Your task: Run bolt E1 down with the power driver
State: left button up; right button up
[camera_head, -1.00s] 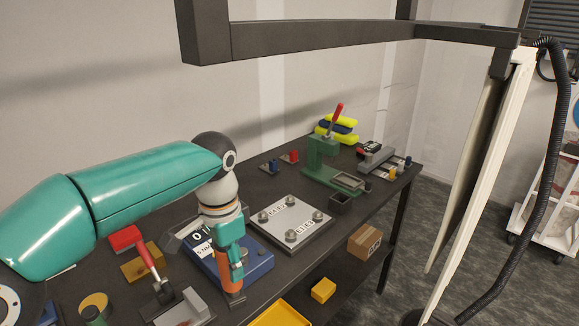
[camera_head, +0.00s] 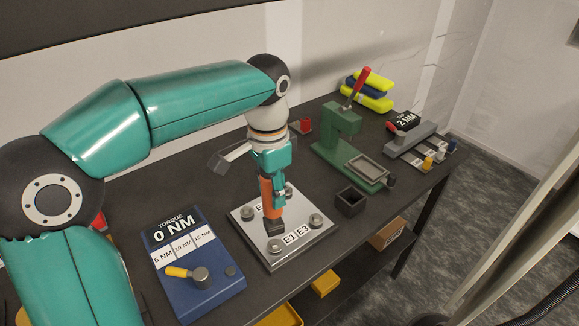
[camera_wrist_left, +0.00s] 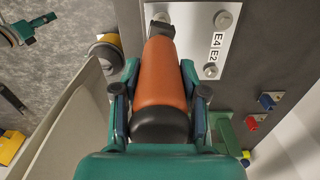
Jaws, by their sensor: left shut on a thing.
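My left gripper (camera_head: 272,176) is shut on the power driver (camera_head: 266,189), which has an orange body and dark ends. The driver points down over the grey bolt plate (camera_head: 262,249). My right gripper is not in view.
The blue torque unit (camera_head: 215,292) reading 0 NM, with a yellow lever (camera_head: 178,272), is left of the plate. A green press (camera_head: 345,150) and small dark box (camera_head: 350,201) are to the right. Yellow bins (camera_head: 325,283) are below the bench edge.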

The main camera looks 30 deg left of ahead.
aim_at(273, 212)
pick_arm(q)
jog(key=shift+w+a, duration=0.1)
jog(key=shift+w, duration=0.1)
jog(key=shift+a+r, duration=0.1)
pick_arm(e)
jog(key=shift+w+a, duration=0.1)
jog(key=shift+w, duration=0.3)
pick_arm(q)
jog(key=shift+f+b, duration=2)
jog(key=shift+f, duration=0.85)
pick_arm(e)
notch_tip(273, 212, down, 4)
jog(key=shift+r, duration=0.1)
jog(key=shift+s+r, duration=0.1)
pick_arm(q)
jog(key=shift+f, duration=1.1)
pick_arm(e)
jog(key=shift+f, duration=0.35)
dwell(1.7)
pick_arm(q)
jog(key=shift+r, duration=0.15)
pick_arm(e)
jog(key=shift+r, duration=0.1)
